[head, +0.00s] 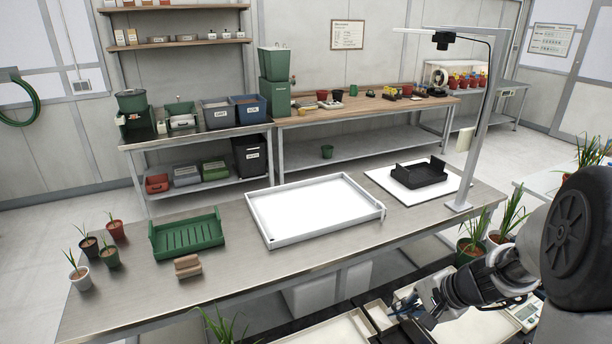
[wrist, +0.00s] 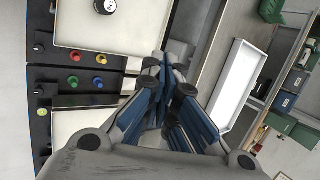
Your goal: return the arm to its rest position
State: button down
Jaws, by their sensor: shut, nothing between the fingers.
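My gripper (head: 428,302) is at the lower right in the head view, low beside the near edge of the steel bench, with my arm reaching in from the right. In the wrist view the blue-lined fingers of my gripper (wrist: 166,68) come together at their tips and hold nothing. Pale trays on a dark surface lie below and beside it.
The steel bench (head: 225,270) carries a white tray (head: 262,232), a green tray (head: 187,250), small potted plants (head: 80,277) and a black tray (head: 420,172) under a camera post (head: 481,120). Large plants (head: 474,238) stand close to my arm. Coloured knobs (wrist: 74,82) show in the wrist view.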

jog(key=s+a+r+n, duration=0.4)
jog(key=s+a+r, duration=0.1)
jog(key=a+r, duration=0.15)
jog(key=s+r+n+h, duration=0.2)
jog(key=s+r+n, duration=0.2)
jog(key=s, duration=0.5)
jog(key=s+a+r+n+h, duration=0.1)
jog(key=s+r+n+h, duration=0.2)
jog(key=s, duration=0.7)
notch_tip(320, 180, up, 2)
jog(key=shift+a+n, duration=0.3)
jog(key=shift+n, duration=0.2)
dwell(0.4)
